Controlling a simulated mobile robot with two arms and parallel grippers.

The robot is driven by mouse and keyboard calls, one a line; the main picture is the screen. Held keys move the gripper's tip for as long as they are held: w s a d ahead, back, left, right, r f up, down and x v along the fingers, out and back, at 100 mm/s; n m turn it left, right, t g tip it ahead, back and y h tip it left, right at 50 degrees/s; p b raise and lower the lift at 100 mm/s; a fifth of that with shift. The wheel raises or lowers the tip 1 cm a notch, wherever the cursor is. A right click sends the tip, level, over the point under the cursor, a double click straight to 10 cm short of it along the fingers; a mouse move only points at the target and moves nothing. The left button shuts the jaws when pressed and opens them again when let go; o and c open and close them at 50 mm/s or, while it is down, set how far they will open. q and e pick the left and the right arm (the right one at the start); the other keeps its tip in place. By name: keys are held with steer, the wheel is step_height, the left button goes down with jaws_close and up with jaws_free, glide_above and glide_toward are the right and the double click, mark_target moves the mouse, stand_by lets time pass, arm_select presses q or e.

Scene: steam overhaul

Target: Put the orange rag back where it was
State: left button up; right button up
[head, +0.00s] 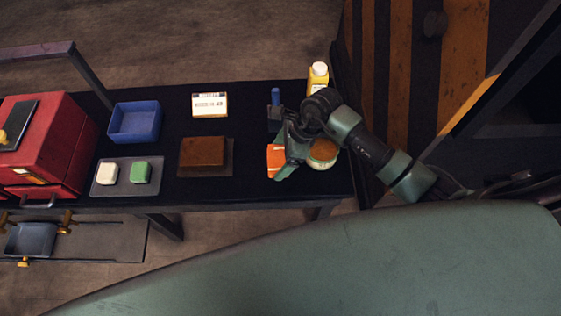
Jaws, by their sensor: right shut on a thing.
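The orange rag (274,158) is at the right part of the black table, with a pale edge showing along its top. My right gripper (285,158) reaches in from the right and is shut on the rag, covering its right side. I cannot tell whether the rag touches the table top. My left gripper is not in view.
A round tin with brown contents (322,152) stands close to the right gripper. A yellow bottle (318,78) and a blue-topped item (275,97) are behind it. A brown block (203,151), white card (210,105), blue bin (134,122) and red toolbox (45,140) stand leftward.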

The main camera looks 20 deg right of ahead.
mark_target(281, 163)
steer(key=shift+f, duration=1.95)
steer(key=shift+f, duration=0.25)
steer(key=o, duration=1)
steer(key=shift+r, duration=0.1)
steer(key=shift+o, duration=0.2)
steer(key=shift+r, duration=0.1)
steer(key=shift+r, duration=0.2)
steer(key=v, duration=1.1)
steer(key=shift+r, duration=0.35)
